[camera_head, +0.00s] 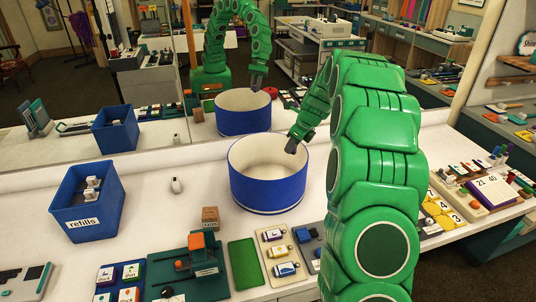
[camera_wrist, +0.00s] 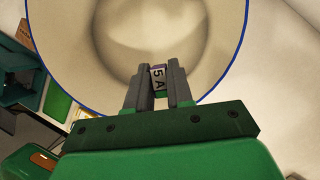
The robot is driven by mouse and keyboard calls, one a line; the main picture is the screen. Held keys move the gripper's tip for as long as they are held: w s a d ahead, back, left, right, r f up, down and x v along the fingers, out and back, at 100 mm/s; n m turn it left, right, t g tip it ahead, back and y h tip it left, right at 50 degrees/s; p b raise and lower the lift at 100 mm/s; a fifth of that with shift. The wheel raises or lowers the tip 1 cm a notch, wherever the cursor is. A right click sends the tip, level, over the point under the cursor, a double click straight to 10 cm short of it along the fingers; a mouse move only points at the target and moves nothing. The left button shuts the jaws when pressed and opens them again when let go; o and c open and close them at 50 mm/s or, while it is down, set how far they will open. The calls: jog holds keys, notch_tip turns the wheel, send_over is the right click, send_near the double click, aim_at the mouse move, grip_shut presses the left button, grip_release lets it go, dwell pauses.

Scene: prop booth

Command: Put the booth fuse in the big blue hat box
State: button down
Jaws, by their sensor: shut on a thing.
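The big blue hat box (camera_head: 268,190) stands open on the white counter, round, with a pale, empty-looking inside. In the wrist view its blue-rimmed opening (camera_wrist: 236,45) fills the upper part. My gripper (camera_head: 291,146) is over the hat box, near its back right rim. The fuse shows against the inside of the box. I cannot make out the fuse in the head view.
A blue bin labelled "refills" (camera_head: 88,208) with pale blocks stands at the left. A small white item (camera_head: 176,186) lies between bin and hat box. A green machine (camera_head: 190,268), a green mat (camera_head: 244,267) and a card tray (camera_head: 281,256) are in front. A mirror behind reflects the scene.

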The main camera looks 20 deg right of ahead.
jog(key=shift+w+a, duration=1.6)
jog(key=shift+w, duration=0.4)
jog(key=shift+n, duration=0.4)
notch_tip(320, 180, down, 18)
jog(key=shift+r, duration=0.2)
jog(key=shift+f, duration=0.1)
jog(key=c, duration=1)
grip_release()
